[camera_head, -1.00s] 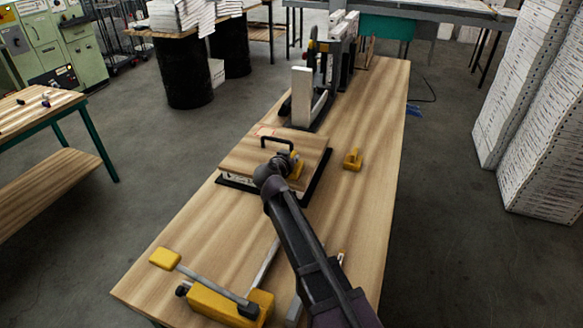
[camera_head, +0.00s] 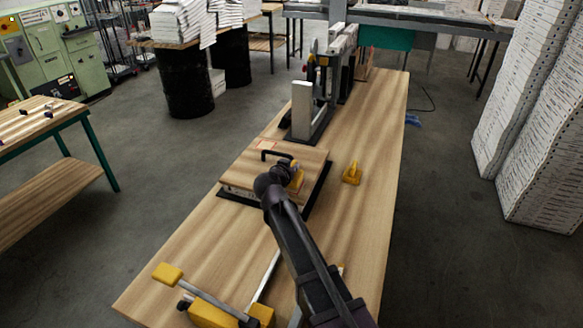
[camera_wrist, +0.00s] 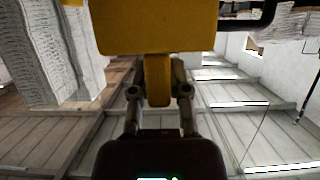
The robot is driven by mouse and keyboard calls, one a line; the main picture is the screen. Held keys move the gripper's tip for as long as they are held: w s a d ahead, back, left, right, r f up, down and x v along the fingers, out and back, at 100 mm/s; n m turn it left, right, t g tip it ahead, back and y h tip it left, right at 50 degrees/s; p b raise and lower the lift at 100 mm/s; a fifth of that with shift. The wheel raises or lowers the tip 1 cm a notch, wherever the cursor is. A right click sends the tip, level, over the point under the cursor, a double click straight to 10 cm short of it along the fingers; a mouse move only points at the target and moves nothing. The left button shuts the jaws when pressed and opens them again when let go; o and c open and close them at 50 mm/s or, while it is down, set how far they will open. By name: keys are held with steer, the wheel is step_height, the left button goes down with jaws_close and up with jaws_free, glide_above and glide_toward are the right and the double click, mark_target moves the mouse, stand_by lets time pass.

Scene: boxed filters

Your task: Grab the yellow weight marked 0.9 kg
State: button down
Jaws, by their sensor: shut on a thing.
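A yellow weight (camera_wrist: 152,30) fills the top middle of the wrist view, with a narrower yellow grip below it. My gripper (camera_wrist: 157,78) is shut on that grip, one finger on each side. In the head view the held weight (camera_head: 297,180) shows partly behind my wrist, over the right part of a wooden board with a black handle. I cannot tell whether it touches the board. A second yellow weight (camera_head: 352,173) stands apart on the bench to the right. No marking is readable on either weight.
The board (camera_head: 244,168) lies on a black base on the long wooden bench (camera_head: 375,130). A grey upright device (camera_head: 301,108) stands behind it. A yellow tool with a lever (camera_head: 205,312) lies at the front left. The bench's right side is mostly clear.

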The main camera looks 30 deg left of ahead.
steer(key=shift+r+p, duration=0.5)
steer(key=shift+r, duration=0.25)
steer(key=s+d+r+p, duration=0.1)
steer(key=s+d, duration=1)
steer(key=shift+s+d+r, duration=0.15)
steer(key=shift+r, duration=0.05)
